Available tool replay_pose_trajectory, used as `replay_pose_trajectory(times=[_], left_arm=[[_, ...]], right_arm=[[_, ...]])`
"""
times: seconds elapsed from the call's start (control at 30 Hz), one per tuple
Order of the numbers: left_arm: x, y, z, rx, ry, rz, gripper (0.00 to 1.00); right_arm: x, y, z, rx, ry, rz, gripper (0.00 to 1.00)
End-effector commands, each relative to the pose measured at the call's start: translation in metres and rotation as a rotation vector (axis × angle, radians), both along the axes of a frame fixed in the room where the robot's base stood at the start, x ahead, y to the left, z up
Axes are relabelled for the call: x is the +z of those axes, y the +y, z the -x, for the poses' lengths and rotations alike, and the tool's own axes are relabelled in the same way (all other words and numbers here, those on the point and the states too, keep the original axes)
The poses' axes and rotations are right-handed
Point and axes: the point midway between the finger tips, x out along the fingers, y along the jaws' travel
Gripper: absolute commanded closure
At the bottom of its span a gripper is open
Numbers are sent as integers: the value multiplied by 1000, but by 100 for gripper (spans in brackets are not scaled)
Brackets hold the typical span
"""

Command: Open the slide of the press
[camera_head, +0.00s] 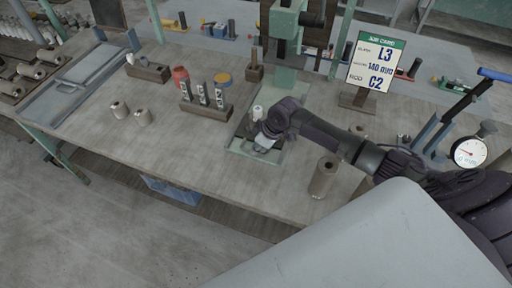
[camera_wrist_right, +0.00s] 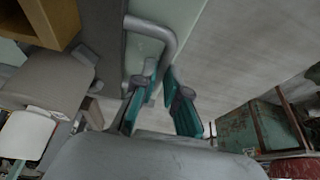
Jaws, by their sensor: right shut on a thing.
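The green press (camera_head: 287,22) stands at the back of the bench, with a pale green slide (camera_head: 292,110) running forward from under it. My right gripper (camera_head: 262,143) is low over the front end of the slide. In the right wrist view, a grey bent-bar handle (camera_wrist_right: 168,38) is fixed to the pale green slide surface (camera_wrist_right: 150,50). The teal fingers of my right gripper (camera_wrist_right: 155,88) are shut on one leg of this handle. A small white-topped piece (camera_head: 257,113) stands beside the gripper. My left gripper is not in view.
A job card (camera_head: 375,65) reading L3, 140 mm and C2 stands right of the press. A brown cylinder (camera_head: 323,177) stands near the front edge. A rack of labelled rods (camera_head: 206,108) is to the left. The front left bench top is mostly clear.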

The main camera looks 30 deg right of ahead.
Motion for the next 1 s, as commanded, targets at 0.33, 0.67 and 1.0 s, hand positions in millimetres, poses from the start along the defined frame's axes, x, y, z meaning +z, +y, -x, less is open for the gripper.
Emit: replay_pose_trajectory(times=[0.33, 0.67, 1.0], left_arm=[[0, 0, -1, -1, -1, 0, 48], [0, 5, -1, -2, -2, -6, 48], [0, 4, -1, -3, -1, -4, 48]], right_arm=[[0, 0, 0, 0, -1, 0, 63], [14, -5, 3, 1, -4, 1, 63], [79, -23, 23, 0, -4, 2, 63]])
